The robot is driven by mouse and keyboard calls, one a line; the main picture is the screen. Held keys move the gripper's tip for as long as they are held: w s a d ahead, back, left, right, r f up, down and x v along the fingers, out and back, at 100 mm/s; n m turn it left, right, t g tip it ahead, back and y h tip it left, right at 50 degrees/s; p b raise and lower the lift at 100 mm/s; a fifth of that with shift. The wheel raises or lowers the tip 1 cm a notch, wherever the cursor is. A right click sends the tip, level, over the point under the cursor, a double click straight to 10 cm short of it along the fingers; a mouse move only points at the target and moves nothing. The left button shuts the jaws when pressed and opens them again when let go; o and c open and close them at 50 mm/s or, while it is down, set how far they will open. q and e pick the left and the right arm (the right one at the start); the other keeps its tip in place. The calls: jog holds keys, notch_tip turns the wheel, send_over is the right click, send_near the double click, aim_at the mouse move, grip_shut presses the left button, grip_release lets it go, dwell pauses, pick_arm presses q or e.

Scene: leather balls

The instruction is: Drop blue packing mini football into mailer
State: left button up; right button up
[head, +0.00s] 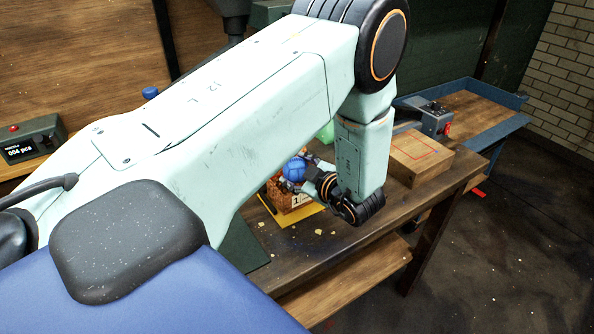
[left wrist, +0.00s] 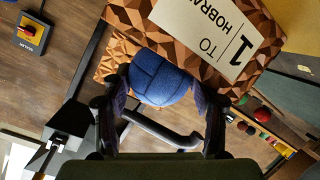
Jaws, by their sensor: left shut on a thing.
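The blue mini football (head: 294,169) is small and panelled. It also shows large in the left wrist view (left wrist: 158,80). My left gripper (head: 312,184) is shut on it, one finger on each side, as the wrist view shows (left wrist: 162,92). The mailer (head: 287,202) is brown with a faceted pattern and a white label marked 1. In the wrist view the mailer (left wrist: 265,45) lies behind the ball, and the ball overlaps its edge. I cannot tell whether the ball is inside its opening. My right gripper is not in view.
A yellow sheet (head: 304,217) lies under the mailer on the dark workbench (head: 340,240), with small crumbs near it. To the right stand a wooden block (head: 420,158) with a red outline and a grey device (head: 430,117). A counter display (head: 33,140) is at far left.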

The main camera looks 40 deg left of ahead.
pick_arm(q)
jog(key=shift+s+d+f, duration=0.1)
jog(key=shift+d+f, duration=0.05)
jog(key=shift+d, duration=0.05)
jog(key=o, duration=1.3)
jog(key=shift+a+f, duration=0.15)
jog(key=shift+f, duration=0.05)
jog(key=shift+s, duration=0.2)
jog(key=v, duration=0.5)
jog(key=r+v, duration=0.1)
jog(key=v, duration=0.1)
jog(key=shift+w+d, duration=0.2)
jog(key=shift+d, duration=0.15)
